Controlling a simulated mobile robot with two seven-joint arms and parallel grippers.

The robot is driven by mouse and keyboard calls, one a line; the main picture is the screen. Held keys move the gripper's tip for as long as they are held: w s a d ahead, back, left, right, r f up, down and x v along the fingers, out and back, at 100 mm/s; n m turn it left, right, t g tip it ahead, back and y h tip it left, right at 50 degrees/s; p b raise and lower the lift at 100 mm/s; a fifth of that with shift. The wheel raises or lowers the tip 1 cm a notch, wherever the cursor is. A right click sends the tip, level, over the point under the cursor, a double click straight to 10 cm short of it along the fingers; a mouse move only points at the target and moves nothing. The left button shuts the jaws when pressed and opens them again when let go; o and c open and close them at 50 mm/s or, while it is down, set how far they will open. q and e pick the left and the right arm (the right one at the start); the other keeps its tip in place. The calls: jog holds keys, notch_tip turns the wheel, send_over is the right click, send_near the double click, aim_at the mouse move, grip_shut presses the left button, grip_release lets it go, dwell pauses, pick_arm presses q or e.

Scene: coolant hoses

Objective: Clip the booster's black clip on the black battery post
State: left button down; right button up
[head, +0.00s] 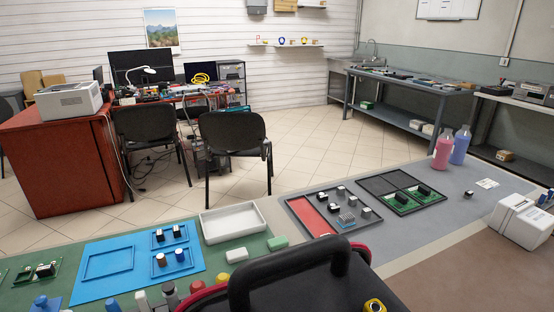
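A large black handle (290,268) on a dark body with red edging stands at the bottom centre, close to the camera. It may be the booster, but I cannot tell for sure. A small yellow ring-like part (375,306) shows at its lower right, cut by the frame edge. I cannot make out the black clip or the black battery post. Neither of my grippers is in view.
A long bench holds a blue mat (88,284), a white tray (231,236), a red-and-grey tray (308,213), a green-and-black tray (377,187), pink (442,150) and blue (460,146) bottles and a white box (522,222).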

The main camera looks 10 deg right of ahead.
pick_arm(q)
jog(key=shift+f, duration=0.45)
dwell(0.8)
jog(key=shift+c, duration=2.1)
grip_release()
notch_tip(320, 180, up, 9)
jog(key=p, duration=1)
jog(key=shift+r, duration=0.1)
